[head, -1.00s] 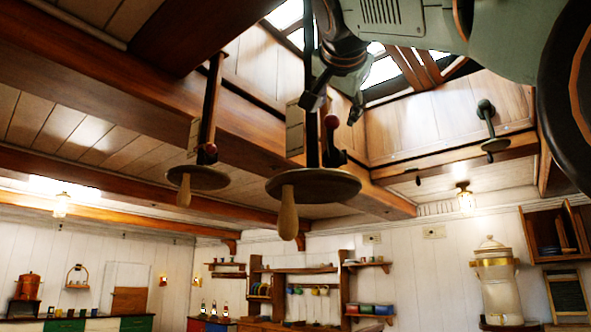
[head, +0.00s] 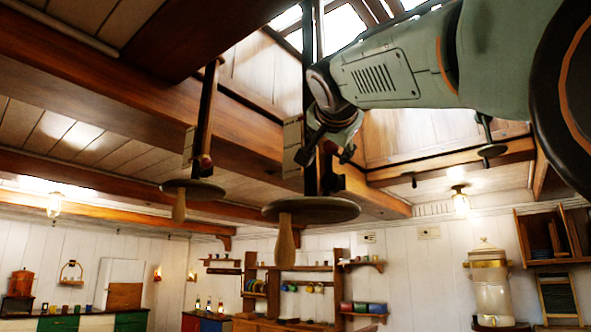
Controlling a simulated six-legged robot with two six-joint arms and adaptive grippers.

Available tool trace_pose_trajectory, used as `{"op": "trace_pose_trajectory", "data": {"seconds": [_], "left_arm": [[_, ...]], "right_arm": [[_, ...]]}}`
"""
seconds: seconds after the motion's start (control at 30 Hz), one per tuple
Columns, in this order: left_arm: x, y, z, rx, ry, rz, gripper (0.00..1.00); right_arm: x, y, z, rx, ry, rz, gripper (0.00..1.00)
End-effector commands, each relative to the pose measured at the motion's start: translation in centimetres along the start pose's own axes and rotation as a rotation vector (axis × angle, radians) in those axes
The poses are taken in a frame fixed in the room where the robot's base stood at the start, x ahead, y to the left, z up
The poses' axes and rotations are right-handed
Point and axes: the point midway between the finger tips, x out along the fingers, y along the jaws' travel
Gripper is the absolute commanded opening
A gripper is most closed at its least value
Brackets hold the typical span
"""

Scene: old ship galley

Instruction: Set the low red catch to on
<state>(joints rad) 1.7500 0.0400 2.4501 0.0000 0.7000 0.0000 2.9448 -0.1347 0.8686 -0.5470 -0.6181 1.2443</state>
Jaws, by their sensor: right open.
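Two dark posts hang from the ceiling beams, each with a round plate and a wooden handle below it. A red catch (head: 331,147) shows on the nearer post (head: 311,100), just above its plate (head: 315,209). Another red catch (head: 206,162) shows on the farther post (head: 207,110), slightly lower in the picture. I cannot tell for sure which is the low one, nor read their settings. My right gripper (head: 325,152) is open, its fingers at the nearer catch and partly hiding it; contact is unclear. My left gripper is not in view.
Heavy beams and a skylight frame (head: 450,160) surround my right arm. A third hanging fixture (head: 487,140) is at the right. Wooden handles (head: 285,240) hang below the plates. Shelves and a dispenser (head: 492,285) stand by the far wall.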

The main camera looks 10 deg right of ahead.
Motion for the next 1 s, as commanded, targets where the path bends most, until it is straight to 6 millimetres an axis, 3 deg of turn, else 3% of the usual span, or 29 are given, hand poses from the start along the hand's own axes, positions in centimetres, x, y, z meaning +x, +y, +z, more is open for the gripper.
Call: {"op": "trace_pose_trajectory", "data": {"seconds": [0.2,0.83,1.0], "left_arm": [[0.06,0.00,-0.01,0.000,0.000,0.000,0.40],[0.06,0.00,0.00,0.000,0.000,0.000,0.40],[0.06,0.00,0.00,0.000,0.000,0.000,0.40]], "right_arm": [[0.02,0.08,0.04,0.001,0.000,0.001,0.55],[-0.03,0.03,0.00,0.001,0.001,0.000,0.01],[-0.03,0.04,-0.01,0.001,0.001,0.000,0.00]]}}
